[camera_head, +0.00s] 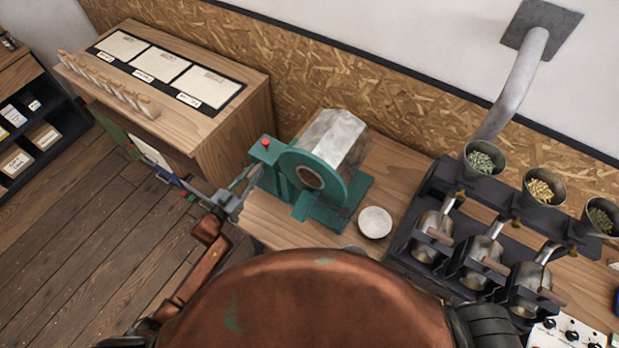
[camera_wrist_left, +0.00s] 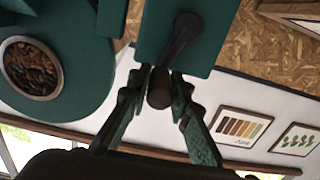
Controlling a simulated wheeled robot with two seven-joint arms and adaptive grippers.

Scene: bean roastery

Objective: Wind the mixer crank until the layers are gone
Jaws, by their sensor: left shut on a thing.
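The mixer has a pale, faceted metal drum (camera_head: 335,138) and a teal frame (camera_head: 335,218), and stands on the wooden bench. A red button (camera_head: 265,142) tops its teal box. My left gripper (camera_head: 236,192) is at the mixer's left side. In the left wrist view my left gripper (camera_wrist_left: 160,88) is shut on the crank's brown handle (camera_wrist_left: 159,97), with the dark crank arm (camera_wrist_left: 181,36) running up from it. The round window (camera_wrist_left: 33,68) shows dark brown beans with some lighter bits; distinct layers cannot be made out. My right gripper is out of view.
A round white dish (camera_head: 375,222) sits right of the mixer. Further right is a dark rack (camera_head: 414,222) with metal cups and scoops. A wooden cabinet (camera_head: 215,140) stands at the left, with open floor (camera_head: 80,235) in front of it.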

